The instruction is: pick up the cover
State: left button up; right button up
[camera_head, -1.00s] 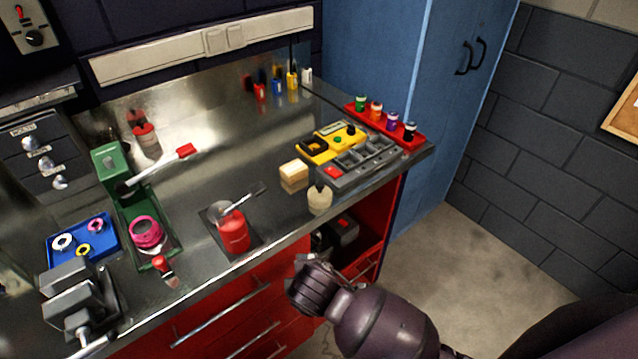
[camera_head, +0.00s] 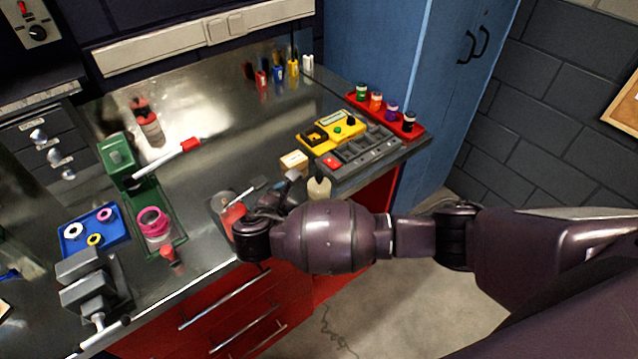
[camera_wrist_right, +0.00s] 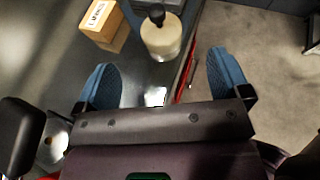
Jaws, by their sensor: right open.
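I cannot tell for certain which thing is the cover. My right gripper (camera_wrist_right: 165,86) is open, with nothing held between its blue fingertips in the wrist view. It hangs over the bench's front edge; in the head view the gripper (camera_head: 278,198) is partly hidden by my wrist. Just beyond it stand a cream bottle with a black top (camera_wrist_right: 160,38) and a small labelled box (camera_wrist_right: 104,26). The yellow device (camera_head: 340,128), with a dark square recess, lies behind them, beside a grey compartment tray (camera_head: 365,156). My left gripper does not show.
The red can (camera_head: 233,216) stands close left of my right gripper, partly hidden. A red rack (camera_head: 412,131) of small bottles is at the bench's right end. A green stand (camera_head: 117,152), blue tray (camera_head: 117,236) and vise (camera_head: 88,283) are left.

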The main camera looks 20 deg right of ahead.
aim_at(318, 184)
jog(key=x, duration=0.9)
jog(key=shift+p, duration=0.3)
